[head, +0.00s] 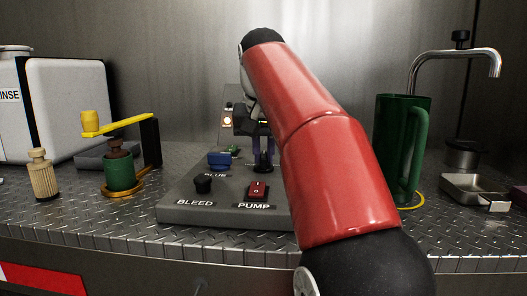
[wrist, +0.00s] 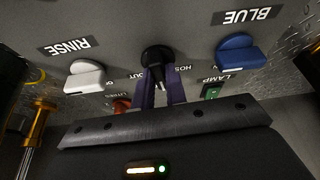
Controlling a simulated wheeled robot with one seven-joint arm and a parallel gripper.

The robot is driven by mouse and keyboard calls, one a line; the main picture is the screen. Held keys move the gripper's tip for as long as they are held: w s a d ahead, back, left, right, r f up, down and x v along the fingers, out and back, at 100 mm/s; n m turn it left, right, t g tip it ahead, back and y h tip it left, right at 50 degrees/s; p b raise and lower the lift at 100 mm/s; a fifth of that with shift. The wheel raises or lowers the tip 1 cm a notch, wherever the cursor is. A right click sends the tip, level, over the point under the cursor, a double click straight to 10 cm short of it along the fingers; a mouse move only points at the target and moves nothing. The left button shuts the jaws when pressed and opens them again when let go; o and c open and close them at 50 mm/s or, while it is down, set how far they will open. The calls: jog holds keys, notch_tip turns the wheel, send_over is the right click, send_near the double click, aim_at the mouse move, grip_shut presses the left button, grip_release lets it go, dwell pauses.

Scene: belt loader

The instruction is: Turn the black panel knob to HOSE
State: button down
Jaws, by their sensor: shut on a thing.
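The black panel knob (wrist: 155,54) is at the top middle of the wrist view, between the labels OUT and HOSE, the last partly covered. In the head view the knob (head: 263,166) stands at the back of the grey panel (head: 222,214). My gripper (wrist: 158,74) reaches it with purple fingers, one on each side, and is shut on it. The gripper (head: 263,153) also shows in the head view, behind my red arm. The fingers cover part of the knob, so its exact pointing is hard to tell.
A blue knob (wrist: 240,54) and a white RINSE knob (wrist: 85,77) flank it. A green lamp switch (wrist: 211,92) is close by. The panel front has a black BLEED knob (head: 203,184) and red PUMP switch (head: 257,190). A green jug (head: 402,145) stands right of my arm.

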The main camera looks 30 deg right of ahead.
aim_at(274, 175)
jog(key=n+y, duration=0.1)
jog(key=n, duration=0.1)
jog(key=n+p, duration=0.1)
jog(key=n, duration=0.1)
jog(key=shift+r+n+y, duration=0.1)
jog(key=shift+n+y, duration=0.3)
jog(key=shift+d+n+y+p, duration=0.15)
jog(key=shift+n+y+p, duration=0.4)
jog(key=shift+n, duration=1.05)
jog(key=c, duration=1.4)
grip_release()
jog(key=shift+c, duration=0.2)
jog(key=v, duration=0.7)
jog(key=shift+s+r, duration=0.2)
jog(key=shift+s, duration=0.05)
